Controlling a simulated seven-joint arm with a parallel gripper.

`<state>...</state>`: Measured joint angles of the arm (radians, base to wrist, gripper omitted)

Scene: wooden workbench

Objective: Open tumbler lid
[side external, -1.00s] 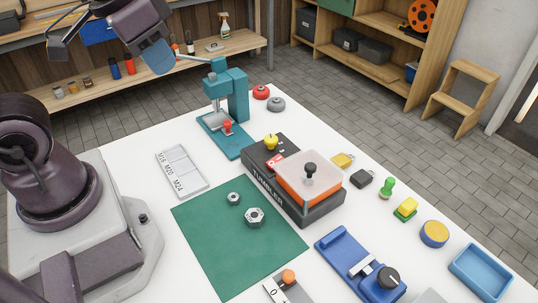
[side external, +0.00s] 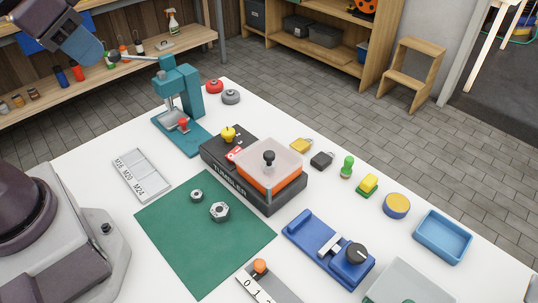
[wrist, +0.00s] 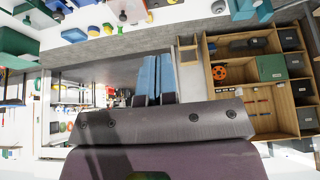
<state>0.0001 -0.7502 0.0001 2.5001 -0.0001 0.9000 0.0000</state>
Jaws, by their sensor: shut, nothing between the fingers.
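The tumbler (side external: 228,184) is a black box with an orange tub (side external: 270,184) in it, in the middle of the white table in the side view. A clear lid (side external: 287,160) with a black knob (side external: 269,157) covers the tub and looks closed. A yellow knob (side external: 228,134) and a red-and-white switch (side external: 234,155) sit on the box's left part. My gripper (side external: 92,56) is high at the upper left, well away from the tumbler. In the wrist view, its blue fingers (wrist: 157,70) are together and empty.
A teal press (side external: 183,92) stands behind the tumbler. A green mat (side external: 190,245) with two nuts lies in front. A blue fixture (side external: 315,240), a padlock (side external: 301,146) and a blue tray (side external: 443,237) are to the right. The air above the tumbler is clear.

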